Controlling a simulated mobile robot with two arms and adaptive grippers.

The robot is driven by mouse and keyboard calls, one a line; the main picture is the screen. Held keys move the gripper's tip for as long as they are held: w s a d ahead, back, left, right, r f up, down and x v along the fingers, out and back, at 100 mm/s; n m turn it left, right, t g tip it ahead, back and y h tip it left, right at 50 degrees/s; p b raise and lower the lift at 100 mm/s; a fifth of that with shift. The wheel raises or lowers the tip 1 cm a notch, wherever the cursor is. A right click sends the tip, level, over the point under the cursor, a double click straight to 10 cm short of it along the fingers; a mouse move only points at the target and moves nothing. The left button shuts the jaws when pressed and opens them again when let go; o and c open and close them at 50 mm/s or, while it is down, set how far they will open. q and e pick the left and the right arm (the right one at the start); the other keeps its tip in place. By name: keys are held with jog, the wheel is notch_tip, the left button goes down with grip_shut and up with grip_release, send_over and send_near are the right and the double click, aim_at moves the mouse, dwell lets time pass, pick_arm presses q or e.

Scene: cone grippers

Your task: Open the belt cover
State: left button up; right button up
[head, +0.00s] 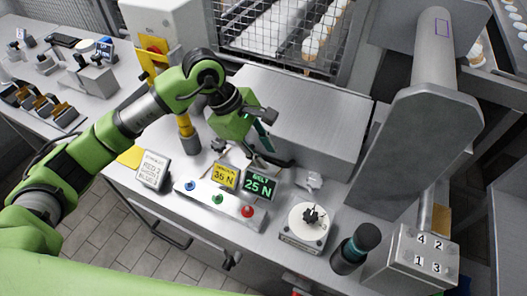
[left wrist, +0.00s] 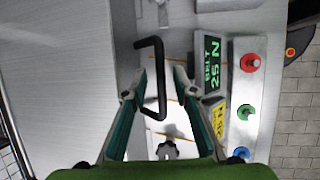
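The belt cover (head: 300,120) is a large grey metal box on the bench in the head view, and it looks closed. It fills much of the left side of the left wrist view (left wrist: 70,60). Its black bar handle (left wrist: 152,50) is on the side facing the displays. My left gripper (head: 262,138) is over the handle side of the cover. In the left wrist view its fingers (left wrist: 160,78) are apart, with the handle showing between them and no clear grip on it. My right gripper is not in view.
A green display reading BELT 25 N (head: 259,186) and a yellow display (head: 226,177) stand close in front of the cover. A button panel (head: 215,200) lies nearer the bench edge. A round dial unit (head: 305,226) is to the right, and a grey column (head: 425,130) rises beside the cover.

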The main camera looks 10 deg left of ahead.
pick_arm(q)
grip_shut()
jog(key=shift+r, duration=0.3)
